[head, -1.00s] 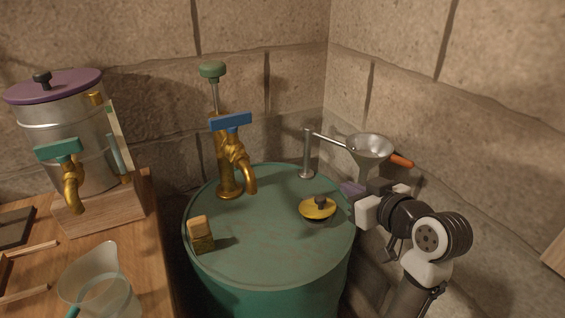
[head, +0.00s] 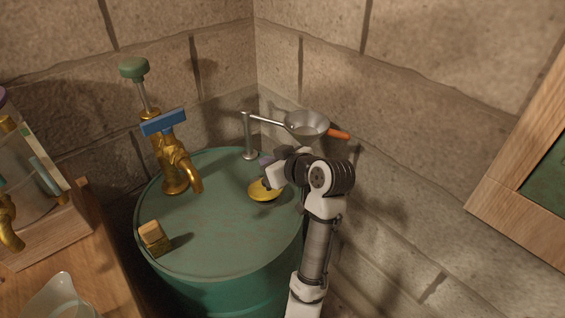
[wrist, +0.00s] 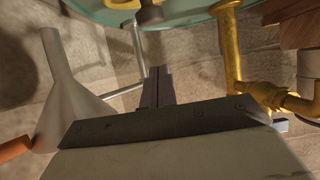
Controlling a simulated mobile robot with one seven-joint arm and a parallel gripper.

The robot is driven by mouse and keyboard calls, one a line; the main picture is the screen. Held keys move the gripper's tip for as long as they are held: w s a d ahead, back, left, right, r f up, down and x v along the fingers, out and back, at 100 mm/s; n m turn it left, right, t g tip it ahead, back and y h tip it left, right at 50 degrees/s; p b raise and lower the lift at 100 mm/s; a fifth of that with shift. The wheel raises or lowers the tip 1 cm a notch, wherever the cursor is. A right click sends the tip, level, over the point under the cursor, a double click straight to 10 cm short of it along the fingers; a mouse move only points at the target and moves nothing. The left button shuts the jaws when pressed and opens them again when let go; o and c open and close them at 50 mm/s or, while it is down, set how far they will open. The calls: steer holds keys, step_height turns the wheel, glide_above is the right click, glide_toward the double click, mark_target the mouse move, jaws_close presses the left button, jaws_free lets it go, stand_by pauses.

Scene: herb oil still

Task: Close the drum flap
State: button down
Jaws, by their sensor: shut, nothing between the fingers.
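The drum flap (head: 264,193) is a small round yellow disc near the right side of the green drum (head: 215,225). In the earlier head view it carries a dark knob; now my gripper covers that part. Whether it lies flat or tilted I cannot tell. My gripper (head: 267,161) shows just behind and above the flap in the head view, with no clear contact. In the wrist view my gripper (wrist: 160,74) has its fingers together and empty, and a dark knob (wrist: 150,13) shows beyond them at the top edge.
A brass tap (head: 178,160) with a blue handle stands on the drum, left of the flap. A metal funnel (head: 307,125) on a post is behind my gripper. A wood block (head: 153,238) sits at the drum's left front. Stone walls close the corner.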

mark_target(277, 193)
steer(key=shift+s+d+f, duration=0.15)
steer(key=shift+s+f, duration=0.05)
steer(key=shift+f, duration=0.8)
steer(key=shift+s+d+f, duration=0.1)
steer(key=shift+s+f, duration=0.05)
steer(key=shift+f, duration=0.8)
steer(key=b, duration=0.1)
steer(key=f+b, duration=0.1)
steer(key=shift+s+d+f+t+y+b, duration=0.2)
steer(key=shift+s+t+y+b, duration=0.1)
steer(key=shift+t+b, duration=0.1)
steer(key=shift+s+d+f+b, duration=0.35)
steer(key=shift+s+f+b, duration=0.1)
steer(key=shift+b, duration=0.1)
steer(key=shift+r, duration=0.1)
